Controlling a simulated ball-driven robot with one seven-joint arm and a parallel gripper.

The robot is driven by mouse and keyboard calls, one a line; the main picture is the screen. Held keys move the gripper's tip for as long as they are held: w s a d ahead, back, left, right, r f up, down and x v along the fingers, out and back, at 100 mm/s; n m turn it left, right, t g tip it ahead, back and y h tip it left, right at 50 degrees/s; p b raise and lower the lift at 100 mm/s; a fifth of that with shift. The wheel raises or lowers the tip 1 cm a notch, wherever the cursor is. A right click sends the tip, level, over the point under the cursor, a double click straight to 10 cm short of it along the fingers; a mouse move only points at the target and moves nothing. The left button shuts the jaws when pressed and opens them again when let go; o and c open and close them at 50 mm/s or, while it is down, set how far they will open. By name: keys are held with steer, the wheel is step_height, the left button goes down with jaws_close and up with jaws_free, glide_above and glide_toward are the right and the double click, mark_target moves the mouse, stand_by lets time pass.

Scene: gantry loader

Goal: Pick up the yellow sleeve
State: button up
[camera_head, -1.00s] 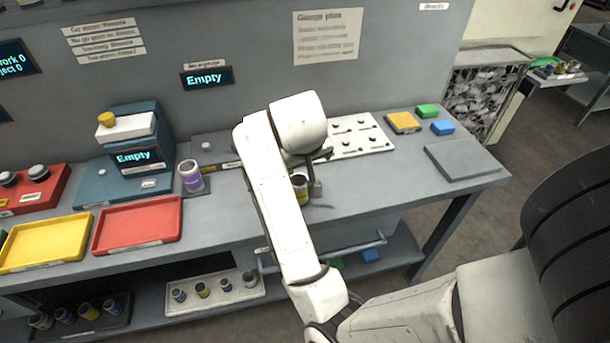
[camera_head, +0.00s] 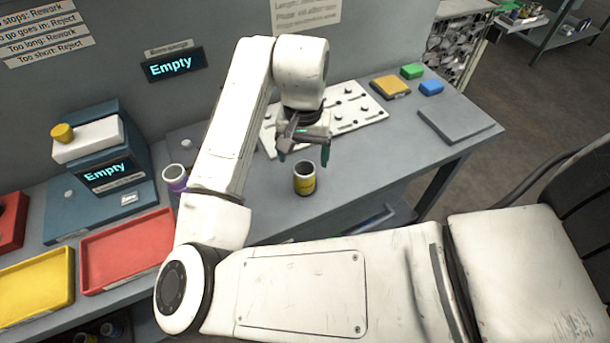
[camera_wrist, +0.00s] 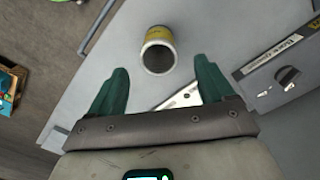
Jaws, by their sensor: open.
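The yellow sleeve (camera_head: 304,178) is a short hollow cylinder with a yellow band and a dark open top. It stands upright on the grey bench near its front edge. My gripper (camera_head: 304,158) is open above and just behind it, with its green fingers apart and nothing between them. In the wrist view the yellow sleeve (camera_wrist: 158,50) lies ahead of the open fingers of my gripper (camera_wrist: 160,88), roughly centred between them and not touched.
A purple-banded sleeve (camera_head: 175,178) stands left, beside my arm. Behind my gripper is a white pegged board (camera_head: 350,112). Yellow, green and blue blocks (camera_head: 431,88) and a grey plate (camera_head: 460,122) lie to the right. Red (camera_head: 125,250) and yellow (camera_head: 35,285) trays are at left.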

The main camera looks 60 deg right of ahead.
mark_target(304, 171)
step_height(304, 171, down, 7)
steer(key=shift+s+f+p, duration=0.1)
steer(key=shift+f+p, duration=0.05)
steer(key=shift+p, duration=0.35)
steer(key=c, duration=1.4)
steer(key=shift+r, duration=0.65)
steer(key=s+r, duration=0.8)
steer(key=s, duration=0.1)
steer(key=s+r, duration=0.3)
steer(key=s, duration=0.2)
steer(key=shift+d+r, duration=0.3)
steer(key=shift+r, duration=0.1)
steer(key=shift+r, duration=0.1)
